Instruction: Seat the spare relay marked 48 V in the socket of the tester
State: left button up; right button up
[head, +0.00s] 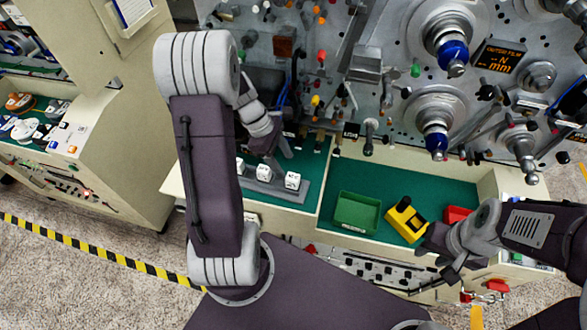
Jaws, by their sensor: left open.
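Several small white blocks with dark marks, which look like relays, stand in a row on a grey rack (262,187) on the green bench top. One white block (292,180) is at the rack's right end and another (265,173) is left of it. The markings are too small to read, so I cannot tell which is 48 V. My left gripper (281,157) is open, just behind and above the rack, apart from the blocks. A yellow device with a black top (406,219), perhaps the tester, stands at right. My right gripper (436,256) is beside it; its jaws are unclear.
A grey machine panel (395,85) with spindles and knobs rises behind the bench.

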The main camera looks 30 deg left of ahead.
aim_at(292, 176)
pick_arm(q)
jog(key=shift+s+d+f, duration=0.25)
jog(key=shift+d+f, duration=0.2)
jog(key=shift+f, duration=0.05)
jog(key=shift+s+d+f, duration=0.2)
jog(key=shift+d+f, duration=0.25)
jog(key=shift+f, duration=0.05)
jog(key=shift+w+a+f+p, duration=0.1)
jog(key=shift+w+f+p, duration=0.2)
jog(key=shift+w+f, duration=0.25)
jog(key=shift+w+a+f+p, duration=0.1)
jog(key=shift+w+f+p, duration=0.2)
jog(key=shift+f, duration=0.35)
jog(key=x, duration=0.3)
jog(key=shift+s, duration=0.2)
jog(key=shift+s+d+f, duration=0.2)
jog(key=shift+d+f, duration=0.1)
jog(key=shift+w, duration=0.15)
jog(key=shift+c, duration=0.9)
jog(key=shift+w+a+f, duration=0.1)
jog(key=c, duration=0.6)
grip_shut()
pick_arm(e)
jog(key=shift+w+r, duration=0.1)
jog(key=shift+r, duration=0.8)
